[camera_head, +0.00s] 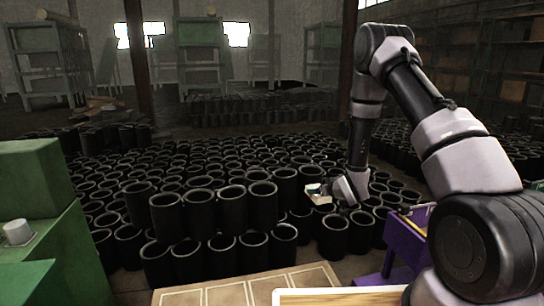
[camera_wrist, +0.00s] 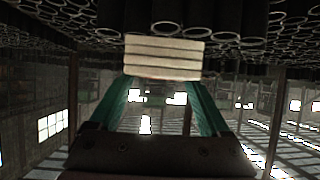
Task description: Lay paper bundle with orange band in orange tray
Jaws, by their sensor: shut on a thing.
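My gripper (camera_head: 330,191) is out over the black rubber sleeves, right of the middle in the head view. In the wrist view its two green fingers (camera_wrist: 160,80) are shut on a pale, block-like paper bundle (camera_wrist: 164,57) with darker lines across it. The bundle also shows small and pale at the gripper's tip in the head view (camera_head: 320,199). An orange band cannot be made out clearly; only a faint reddish edge shows on the bundle.
Many upright black sleeves (camera_head: 200,213) cover the floor, some raised on others. A tan, divided surface (camera_head: 225,294) lies at the front. A purple stand (camera_head: 405,243) is at right, green blocks (camera_head: 30,180) at left. Shelves (camera_head: 50,62) stand behind.

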